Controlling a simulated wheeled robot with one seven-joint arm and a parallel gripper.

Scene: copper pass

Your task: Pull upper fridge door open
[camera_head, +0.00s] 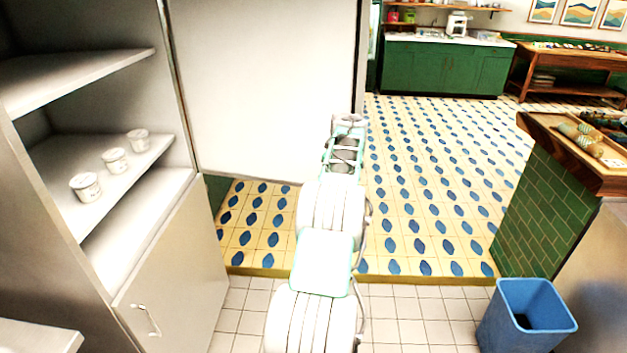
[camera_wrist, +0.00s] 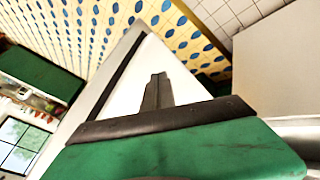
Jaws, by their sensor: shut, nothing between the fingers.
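The upper fridge door (camera_head: 270,85) stands swung wide open in the head view, its broad white face showing beside the open fridge compartment. Its free edge is at the right, near my arm. In the wrist view, a white panel (camera_wrist: 190,75), apparently this door, lies behind my gripper (camera_wrist: 158,77). The dark fingers are together and hold nothing. In the head view my arm reaches forward to the door's free edge, and the fingers are not clear there. I cannot tell whether they touch the door. The upper door's handle is not visible.
Three small tubs (camera_head: 115,161) stand on a fridge shelf (camera_head: 60,150). The lower fridge door (camera_head: 175,270) is closed. A blue bin (camera_head: 525,318) and a green-tiled counter (camera_head: 550,195) stand at the right. The patterned floor (camera_head: 430,180) between is clear.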

